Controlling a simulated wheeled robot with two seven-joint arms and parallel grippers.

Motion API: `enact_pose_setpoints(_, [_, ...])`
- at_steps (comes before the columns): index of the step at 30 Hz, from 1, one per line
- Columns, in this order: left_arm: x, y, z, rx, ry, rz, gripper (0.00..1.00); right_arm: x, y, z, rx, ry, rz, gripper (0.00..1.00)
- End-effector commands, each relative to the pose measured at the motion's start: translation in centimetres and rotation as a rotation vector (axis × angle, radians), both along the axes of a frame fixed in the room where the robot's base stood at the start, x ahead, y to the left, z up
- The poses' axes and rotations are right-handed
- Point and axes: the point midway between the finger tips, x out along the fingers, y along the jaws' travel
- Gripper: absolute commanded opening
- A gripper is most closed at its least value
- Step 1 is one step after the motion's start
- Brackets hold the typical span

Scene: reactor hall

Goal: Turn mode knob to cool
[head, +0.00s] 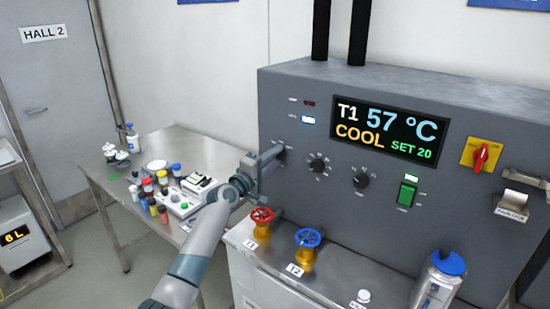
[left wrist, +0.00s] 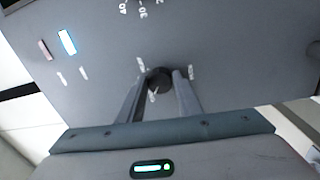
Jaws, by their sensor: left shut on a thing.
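The mode knob (left wrist: 160,80) is a small dark round knob on the grey panel, with white marks around it. In the left wrist view it sits between the two fingers of my left gripper (left wrist: 159,88), which is shut on it. In the head view my left gripper (head: 276,154) reaches the leftmost knob and hides most of it. The panel display (head: 391,131) reads T1 57 °C, COOL in yellow and SET 20. Left of it, the upper lamp (head: 309,103) is dull red and the lower lamp (head: 308,119) is lit pale blue. My right gripper is out of view.
Two more black knobs (head: 317,163) (head: 361,178), a green switch (head: 407,191) and a red rotary switch (head: 481,157) are on the panel. A red valve wheel (head: 262,216) and a blue one (head: 307,238) stand below. A cluttered steel table (head: 130,190) is at left.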

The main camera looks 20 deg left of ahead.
Motion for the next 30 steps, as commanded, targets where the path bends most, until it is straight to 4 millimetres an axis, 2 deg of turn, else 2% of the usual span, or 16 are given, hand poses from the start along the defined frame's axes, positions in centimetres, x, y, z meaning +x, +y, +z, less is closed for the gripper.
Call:
enact_pose_setpoints(5, [0.0,0.0,-0.2,-0.001,0.003,-0.001,0.09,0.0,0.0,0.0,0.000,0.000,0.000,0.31])
enact_pose_setpoints(6, [0.0,0.0,-0.2,-0.001,0.003,-0.001,0.34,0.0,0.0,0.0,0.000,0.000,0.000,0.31])
enact_pose_setpoints(8, [0.0,0.0,-0.2,-0.001,0.003,-0.001,0.48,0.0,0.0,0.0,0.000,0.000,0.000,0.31])
enact_pose_setpoints(9, [0.0,0.0,-0.1,0.000,0.002,-0.001,0.50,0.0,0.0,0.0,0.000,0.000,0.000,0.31])
enact_pose_setpoints(22, [-0.4,0.1,-0.1,0.001,-0.001,0.000,0.50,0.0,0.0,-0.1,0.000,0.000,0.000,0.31])
enact_pose_setpoints(30, [-2.6,0.9,-0.4,0.002,-0.001,0.000,0.50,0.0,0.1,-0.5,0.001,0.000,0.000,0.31])
